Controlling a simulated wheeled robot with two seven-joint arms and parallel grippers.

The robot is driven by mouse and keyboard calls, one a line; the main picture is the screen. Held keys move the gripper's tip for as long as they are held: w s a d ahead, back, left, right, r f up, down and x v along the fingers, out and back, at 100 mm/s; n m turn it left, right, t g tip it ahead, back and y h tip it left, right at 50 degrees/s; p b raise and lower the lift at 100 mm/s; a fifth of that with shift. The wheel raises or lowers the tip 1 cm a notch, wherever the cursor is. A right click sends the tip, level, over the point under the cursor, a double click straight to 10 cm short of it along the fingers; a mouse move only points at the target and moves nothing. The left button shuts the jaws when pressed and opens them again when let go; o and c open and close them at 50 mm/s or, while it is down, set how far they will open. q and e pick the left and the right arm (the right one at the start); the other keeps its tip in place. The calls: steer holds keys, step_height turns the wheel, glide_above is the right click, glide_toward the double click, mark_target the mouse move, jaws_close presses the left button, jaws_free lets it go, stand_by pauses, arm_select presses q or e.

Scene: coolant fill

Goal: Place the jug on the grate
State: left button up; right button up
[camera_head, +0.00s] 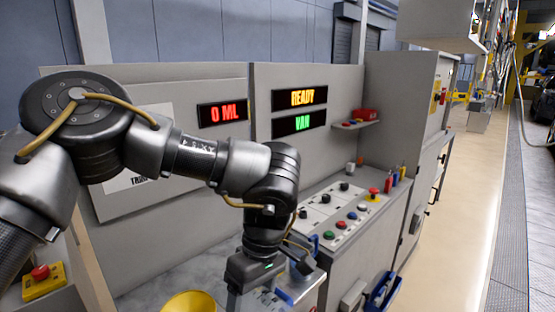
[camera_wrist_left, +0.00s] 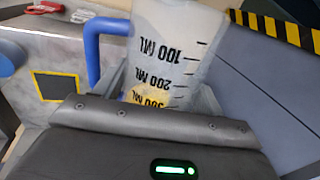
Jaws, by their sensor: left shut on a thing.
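The jug (camera_wrist_left: 172,50) is a translucent, whitish container with black ML markings and a blue handle (camera_wrist_left: 93,50). Yellow shows inside it near my gripper in the left wrist view. My left gripper (camera_head: 275,280) is shut on the jug, above the grey counter at the bottom of the head view. There the gripper and wrist hide most of the jug. I cannot make out the grate in either view. My right gripper is not in view.
A panel with colored buttons (camera_head: 341,224) and a red emergency knob (camera_head: 373,191) lies right of my gripper. A yellow round container (camera_head: 188,303) stands at the bottom. Open floor lies at right.

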arm_select(q)
steer(key=s+a+f+m+t+y, duration=0.1)
steer(key=s+a+f+m, duration=0.3)
steer(key=a, duration=0.5)
steer(key=s+a+f+m+t, duration=0.1)
steer(key=s+a+f+m, duration=0.2)
steer(key=a+f+m, duration=0.45)
steer(key=shift+n, duration=0.75)
steer(key=b+x, duration=0.1)
steer(key=b, duration=0.1)
steer(key=b+x, duration=0.1)
steer(key=b, duration=0.1)
steer(key=b+x, duration=0.2)
steer(key=shift+w, duration=0.3)
steer(key=shift+f+b, duration=0.35)
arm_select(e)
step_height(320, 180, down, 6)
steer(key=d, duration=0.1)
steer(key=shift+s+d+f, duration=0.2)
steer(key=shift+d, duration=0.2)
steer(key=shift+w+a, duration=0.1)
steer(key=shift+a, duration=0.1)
